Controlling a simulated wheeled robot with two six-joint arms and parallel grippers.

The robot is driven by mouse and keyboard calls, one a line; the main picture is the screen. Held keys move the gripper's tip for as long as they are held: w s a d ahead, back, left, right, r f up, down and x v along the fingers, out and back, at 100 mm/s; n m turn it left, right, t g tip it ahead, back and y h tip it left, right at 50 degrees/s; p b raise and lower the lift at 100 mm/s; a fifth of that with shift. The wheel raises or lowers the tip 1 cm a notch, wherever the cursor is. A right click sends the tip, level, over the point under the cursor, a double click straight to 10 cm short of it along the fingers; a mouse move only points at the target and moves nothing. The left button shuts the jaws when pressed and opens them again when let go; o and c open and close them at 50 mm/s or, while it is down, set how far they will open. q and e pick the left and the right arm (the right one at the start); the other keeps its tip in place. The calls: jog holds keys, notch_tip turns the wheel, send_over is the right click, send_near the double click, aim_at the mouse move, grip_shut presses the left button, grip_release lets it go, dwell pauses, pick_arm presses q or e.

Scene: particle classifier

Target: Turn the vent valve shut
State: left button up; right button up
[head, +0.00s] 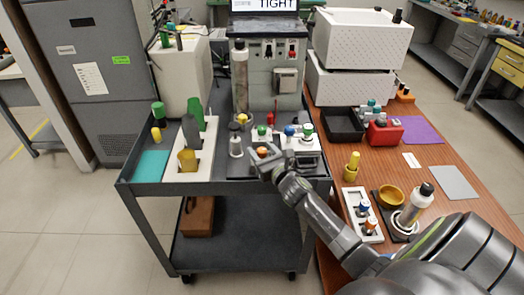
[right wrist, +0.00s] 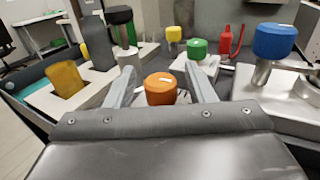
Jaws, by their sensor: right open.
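Several coloured valve knobs stand at the cart's right end; I cannot read which is the vent valve. An orange knob (head: 262,151) with a white mark on top is in front. My right gripper (head: 264,160) is at it, and in the right wrist view the open fingers (right wrist: 160,78) stand on either side of the orange knob (right wrist: 161,89), with gaps visible. Behind it is a green knob (right wrist: 197,48); to the right is a taller blue knob (right wrist: 274,41). A yellow knob (right wrist: 174,34) is further back. My left gripper is not in view.
A black-capped post (head: 236,140) stands close left of the gripper. A grey instrument (head: 270,75) with a screen reading "TIGHT" is behind. A white holder (head: 175,170) with coloured pieces is on the left of the cart. The wooden bench (head: 385,165) on the right is crowded.

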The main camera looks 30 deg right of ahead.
jog(key=c, duration=0.9)
jog(key=shift+c, duration=0.2)
